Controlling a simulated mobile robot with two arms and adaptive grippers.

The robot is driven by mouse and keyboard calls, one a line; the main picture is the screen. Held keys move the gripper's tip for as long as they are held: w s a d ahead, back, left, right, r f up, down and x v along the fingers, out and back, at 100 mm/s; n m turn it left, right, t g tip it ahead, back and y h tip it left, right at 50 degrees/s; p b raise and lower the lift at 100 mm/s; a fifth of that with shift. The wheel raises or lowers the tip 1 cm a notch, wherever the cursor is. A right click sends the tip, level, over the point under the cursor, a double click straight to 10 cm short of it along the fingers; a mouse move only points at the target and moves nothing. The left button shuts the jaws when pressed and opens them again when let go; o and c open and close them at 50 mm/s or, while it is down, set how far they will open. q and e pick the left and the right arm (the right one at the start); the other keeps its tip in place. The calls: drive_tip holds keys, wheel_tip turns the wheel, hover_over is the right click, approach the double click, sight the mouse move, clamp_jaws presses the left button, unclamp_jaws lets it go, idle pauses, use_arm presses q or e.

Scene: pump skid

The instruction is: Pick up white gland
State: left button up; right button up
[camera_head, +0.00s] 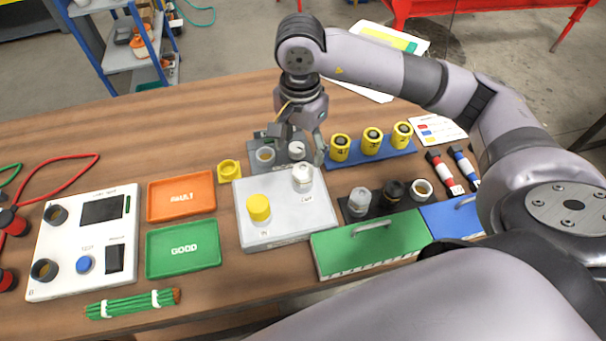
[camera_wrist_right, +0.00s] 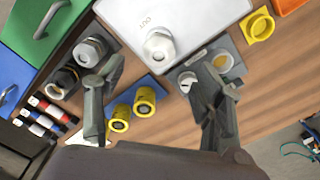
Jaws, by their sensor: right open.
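A white gland (camera_head: 297,149) sits in the grey holder (camera_head: 257,140) at the back of the bench, beside a round fitting with a tan opening (camera_head: 265,155). It is partly hidden by a finger in the right wrist view (camera_wrist_right: 187,82). Another white gland (camera_head: 303,178) stands upright on the light grey box; it shows clearly in the right wrist view (camera_wrist_right: 158,46). My right gripper (camera_head: 298,147) is open and empty, its fingers pointing down over the grey holder. It also shows in the right wrist view (camera_wrist_right: 155,102), fingers wide apart. My left gripper is out of view.
The light grey box (camera_head: 285,218) also carries a yellow gland (camera_head: 258,207). Several yellow glands (camera_head: 372,140) stand on a blue strip close right of my gripper. Dark and grey glands (camera_head: 393,193) stand at front right.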

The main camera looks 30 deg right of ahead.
sight(304, 167)
wheel_tip(304, 167, down, 4)
drive_tip(key=shift+f+p, duration=0.1)
drive_tip(key=shift+p, duration=0.3)
drive_tip(key=f, duration=0.1)
drive_tip(key=f+p, duration=0.2)
drive_tip(key=f, duration=0.1)
drive_tip(key=shift+d+f, duration=0.1)
drive_tip(key=shift+d, duration=0.25)
drive_tip(key=shift+w+f, duration=0.1)
drive_tip(key=shift+f, duration=0.45)
drive_tip(key=shift+c, duration=0.6)
drive_tip(key=c, duration=1.3)
drive_tip(key=shift+r, duration=0.1)
